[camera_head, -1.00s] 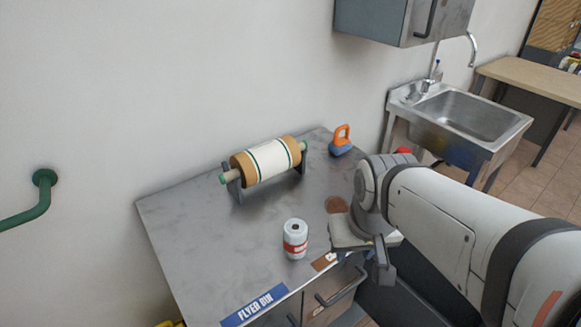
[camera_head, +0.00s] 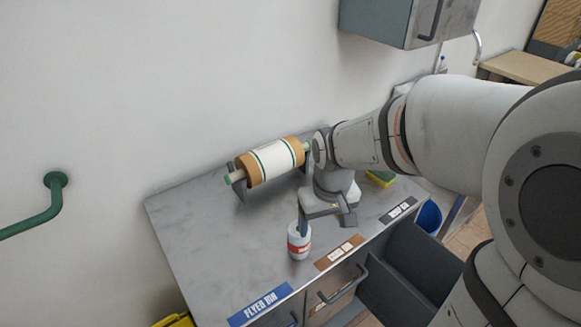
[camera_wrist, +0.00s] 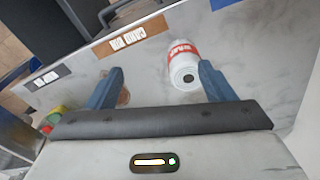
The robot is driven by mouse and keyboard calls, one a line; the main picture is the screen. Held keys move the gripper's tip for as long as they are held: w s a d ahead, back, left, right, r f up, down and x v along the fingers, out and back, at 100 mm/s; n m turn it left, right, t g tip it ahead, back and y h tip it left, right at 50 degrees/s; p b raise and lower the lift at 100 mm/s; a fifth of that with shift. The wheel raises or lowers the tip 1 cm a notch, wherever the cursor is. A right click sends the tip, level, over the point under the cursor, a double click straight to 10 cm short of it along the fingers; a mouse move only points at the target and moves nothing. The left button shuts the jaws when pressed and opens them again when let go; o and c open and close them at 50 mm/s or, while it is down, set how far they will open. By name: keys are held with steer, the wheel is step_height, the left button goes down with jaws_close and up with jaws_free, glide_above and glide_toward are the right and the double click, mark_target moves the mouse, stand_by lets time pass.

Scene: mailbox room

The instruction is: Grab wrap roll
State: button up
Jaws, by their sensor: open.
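A small white roll with a red band and a dark hole in its top (camera_head: 299,246) stands upright on the metal counter. A larger white and brown roll with green stripes (camera_head: 270,163) lies across a grey stand further back. My gripper (camera_head: 327,222) is open and empty, pointing down beside the small roll. One finger overlaps the roll's top in the head view. In the wrist view, the small roll (camera_wrist: 183,62) lies between the finger lines, close to the right finger of my gripper (camera_wrist: 160,75). I cannot tell whether they touch.
The counter (camera_head: 200,230) is clear at left. A yellow-green sponge (camera_head: 380,179) lies behind my arm. An open grey drawer (camera_head: 410,265) juts from the counter front, near a blue bin (camera_head: 430,216). A wall cabinet (camera_head: 395,22) hangs above.

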mark_target(299, 239)
steer(key=shift+n+g, duration=0.4)
steer(key=shift+n, duration=0.4)
steer(key=w+a+f, duration=0.1)
steer(key=w+a+p, duration=0.1)
steer(key=a, duration=0.1)
steer(key=w+a+f, duration=0.1)
steer(key=a, duration=0.1)
steer(key=shift+f, duration=0.35)
steer(key=shift+a+f, duration=0.15)
steer(key=shift+f, duration=0.05)
steer(key=shift+w+f+p, duration=0.2)
steer(key=shift+f+p, duration=0.5)
steer(key=shift+f, duration=3.2)
steer(key=shift+c, duration=0.6)
steer(key=c, duration=0.9)
